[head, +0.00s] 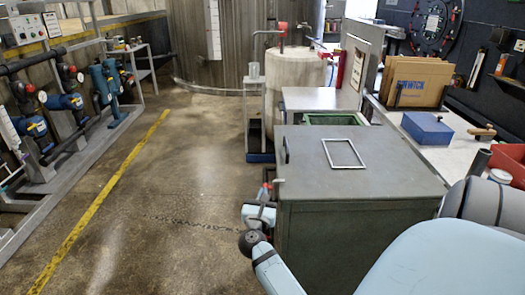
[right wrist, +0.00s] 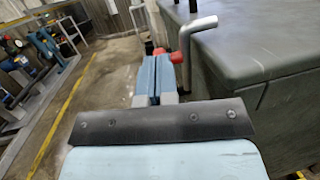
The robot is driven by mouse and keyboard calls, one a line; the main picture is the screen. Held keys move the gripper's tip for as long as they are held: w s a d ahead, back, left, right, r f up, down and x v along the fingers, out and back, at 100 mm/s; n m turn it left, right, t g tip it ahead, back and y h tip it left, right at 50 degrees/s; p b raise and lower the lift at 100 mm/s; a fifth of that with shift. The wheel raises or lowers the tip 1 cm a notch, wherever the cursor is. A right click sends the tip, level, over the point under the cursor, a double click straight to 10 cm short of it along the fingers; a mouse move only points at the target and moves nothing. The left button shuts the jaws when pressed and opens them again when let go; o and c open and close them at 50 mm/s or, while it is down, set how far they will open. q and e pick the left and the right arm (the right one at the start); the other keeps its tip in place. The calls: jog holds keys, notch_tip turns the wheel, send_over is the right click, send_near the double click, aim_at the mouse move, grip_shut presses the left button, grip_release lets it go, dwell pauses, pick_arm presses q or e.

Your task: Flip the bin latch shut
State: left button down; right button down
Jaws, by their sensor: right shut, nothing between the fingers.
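The green-grey bin (head: 345,215) stands right of my right gripper, and its flat top looks closed. The latch (right wrist: 187,40) is a bent metal rod with red parts at the bin's near-left corner; its small red part also shows in the head view (head: 267,187). My right gripper (right wrist: 155,75) is shut and empty, its blue fingers pointing at the red part, left of the rod. In the head view it is at the bin's left side (head: 262,205). I cannot tell whether the fingertips touch the latch. My left gripper is not in view.
A thin rectangular frame (head: 343,153) lies on the bin's top. A bench with a blue box (head: 427,128) is at right. The floor left of the bin is clear.

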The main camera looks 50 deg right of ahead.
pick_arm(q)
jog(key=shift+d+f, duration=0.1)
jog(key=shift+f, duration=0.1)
pick_arm(e)
jog(key=shift+w+d+r, duration=0.25)
jog(key=shift+r, duration=0.2)
